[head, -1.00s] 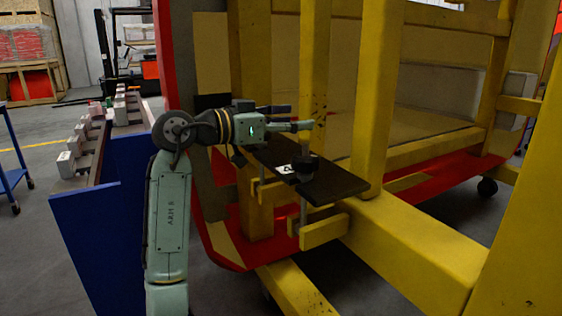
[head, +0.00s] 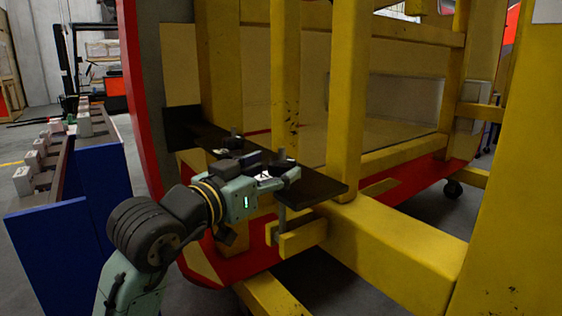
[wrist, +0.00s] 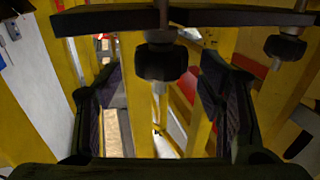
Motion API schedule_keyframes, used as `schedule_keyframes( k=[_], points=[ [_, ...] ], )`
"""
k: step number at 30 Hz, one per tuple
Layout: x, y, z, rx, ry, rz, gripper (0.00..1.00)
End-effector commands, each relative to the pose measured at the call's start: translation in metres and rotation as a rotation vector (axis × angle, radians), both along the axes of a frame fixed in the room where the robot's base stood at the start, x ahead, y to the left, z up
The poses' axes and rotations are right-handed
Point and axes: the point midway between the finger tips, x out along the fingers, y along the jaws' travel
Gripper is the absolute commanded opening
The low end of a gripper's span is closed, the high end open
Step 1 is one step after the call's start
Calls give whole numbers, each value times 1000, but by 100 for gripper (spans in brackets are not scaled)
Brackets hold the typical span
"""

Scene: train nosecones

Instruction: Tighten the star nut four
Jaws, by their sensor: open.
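In the head view, a dark plate (head: 318,184) lies along the yellow frame, with a black star nut (head: 282,165) near its front end. A white number label beside this nut is mostly covered by my gripper; its number cannot be read now. My gripper (head: 272,171) is at the plate, next to this nut. In the wrist view, my gripper (wrist: 160,76) is open, its two dark fingers apart to left and right. A black star nut (wrist: 161,61) on a threaded rod is between them, with gaps at both sides. I cannot see finger contact.
Another star nut (head: 233,143) stands farther back on the plate; one also shows at right in the wrist view (wrist: 285,47). Yellow posts (head: 345,100) rise close beside the plate. A yellow clamp block (head: 302,237) is below it. A blue panel (head: 100,195) stands at left.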

Motion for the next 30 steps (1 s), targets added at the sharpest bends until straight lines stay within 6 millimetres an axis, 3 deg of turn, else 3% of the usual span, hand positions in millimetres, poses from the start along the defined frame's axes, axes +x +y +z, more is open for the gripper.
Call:
schedule_keyframes(
  k=[7, 18, 30],
  points=[
    [27, -18, 1, 1, 1, 0, 62],
    [32, -22, 0, 1, -1, 1, 62],
    [32, -22, 0, 1, -1, 1, 36]
  ],
)
